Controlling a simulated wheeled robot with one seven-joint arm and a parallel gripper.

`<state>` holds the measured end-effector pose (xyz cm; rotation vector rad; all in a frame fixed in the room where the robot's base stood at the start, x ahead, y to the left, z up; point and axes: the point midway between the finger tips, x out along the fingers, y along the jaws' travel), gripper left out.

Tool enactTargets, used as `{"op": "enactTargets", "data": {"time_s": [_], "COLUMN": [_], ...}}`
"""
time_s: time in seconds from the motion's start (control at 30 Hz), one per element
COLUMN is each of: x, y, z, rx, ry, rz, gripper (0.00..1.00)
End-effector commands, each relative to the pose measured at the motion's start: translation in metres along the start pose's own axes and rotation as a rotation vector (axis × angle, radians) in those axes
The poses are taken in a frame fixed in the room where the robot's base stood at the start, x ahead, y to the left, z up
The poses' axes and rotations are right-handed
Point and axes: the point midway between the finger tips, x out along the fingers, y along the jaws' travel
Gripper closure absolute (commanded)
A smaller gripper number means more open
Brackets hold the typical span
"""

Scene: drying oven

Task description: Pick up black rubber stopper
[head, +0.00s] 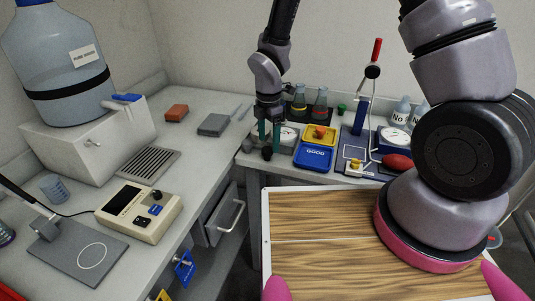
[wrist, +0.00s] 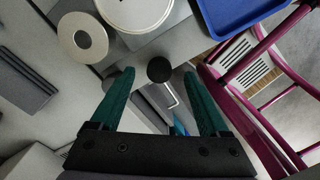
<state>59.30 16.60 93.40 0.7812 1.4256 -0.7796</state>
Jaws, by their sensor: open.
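The black rubber stopper (head: 267,153) is a small dark round piece near the front edge of the back counter in the head view. In the wrist view the stopper (wrist: 159,69) shows as a dark disc between the tips of my two green fingers, with a gap on each side. My gripper (head: 268,138) points down just above the stopper in the head view; it also shows in the wrist view (wrist: 158,76). It is open and empty. How far the fingertips are above the counter cannot be told.
A grey ring-shaped piece (wrist: 82,37) and a round metal pan (wrist: 136,12) lie close to my fingers. A blue tray (head: 314,158) and a yellow tray (head: 312,141) stand to the right. An open drawer (head: 222,215) is below the counter corner.

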Motion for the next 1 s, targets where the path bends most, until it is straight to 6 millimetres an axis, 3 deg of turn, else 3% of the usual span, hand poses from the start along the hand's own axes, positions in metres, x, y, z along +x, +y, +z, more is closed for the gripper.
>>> {"op": "enactTargets", "data": {"time_s": [0.23,0.57,0.77,1.0], "x": [0.037,0.044,0.044,0.043], "y": [0.0,0.001,0.001,0.001], "z": [-0.005,-0.004,-0.004,-0.004], "rx": [-0.001,0.0,0.0,0.0], "ry": [0.0,0.0,0.0,0.0], "rz": [-0.004,-0.001,-0.001,0.0], "gripper": [0.21,0.21,0.97,1.0]}}
